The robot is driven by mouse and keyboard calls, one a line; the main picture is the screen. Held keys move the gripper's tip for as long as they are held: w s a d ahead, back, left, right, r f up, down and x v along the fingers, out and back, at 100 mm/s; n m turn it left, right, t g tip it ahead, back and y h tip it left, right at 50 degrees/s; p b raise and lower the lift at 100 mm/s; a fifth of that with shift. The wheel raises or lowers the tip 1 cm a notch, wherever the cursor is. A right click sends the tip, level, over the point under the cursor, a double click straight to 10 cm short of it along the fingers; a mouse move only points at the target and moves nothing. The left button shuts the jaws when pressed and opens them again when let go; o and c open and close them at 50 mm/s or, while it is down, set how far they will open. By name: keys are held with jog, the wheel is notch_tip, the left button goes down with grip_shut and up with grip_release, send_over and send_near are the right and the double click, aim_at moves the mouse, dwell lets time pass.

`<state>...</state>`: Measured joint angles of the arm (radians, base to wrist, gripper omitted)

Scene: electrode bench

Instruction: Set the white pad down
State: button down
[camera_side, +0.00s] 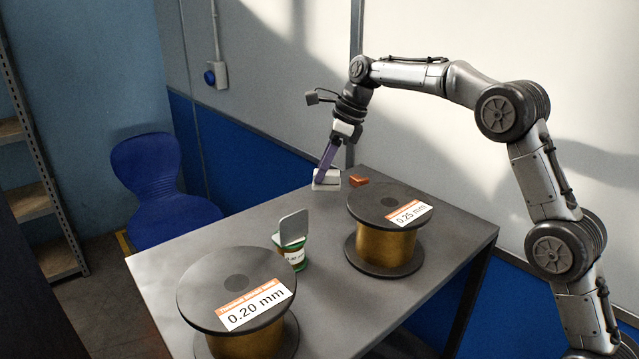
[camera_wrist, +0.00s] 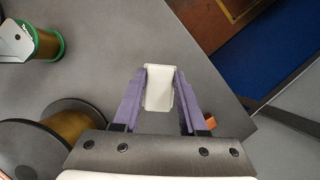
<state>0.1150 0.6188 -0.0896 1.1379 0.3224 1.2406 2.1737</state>
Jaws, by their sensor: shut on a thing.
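The white pad (camera_side: 326,181) is a small pale block at the far end of the grey table in the side view. In the wrist view the white pad (camera_wrist: 158,88) sits between the two purple fingers. My gripper (camera_side: 323,172) points down and is shut on the pad. In the wrist view my gripper (camera_wrist: 160,84) has one finger against each side of it. The pad is at or close to the tabletop; I cannot tell whether its underside touches.
An orange-red block (camera_side: 358,181) lies just right of the pad. A large wire spool marked 0.25 mm (camera_side: 388,240) and one marked 0.20 mm (camera_side: 240,345) stand on the table (camera_side: 330,290). A small green-rimmed spool (camera_side: 291,257) has a grey plate (camera_side: 292,227) at its top.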

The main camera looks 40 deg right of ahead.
jog(key=shift+w+f, duration=0.45)
jog(key=shift+f, duration=0.05)
jog(key=shift+w+f, duration=0.2)
jog(key=shift+f, duration=1.55)
jog(key=shift+f, duration=0.1)
jog(key=shift+c, duration=2.3)
grip_release()
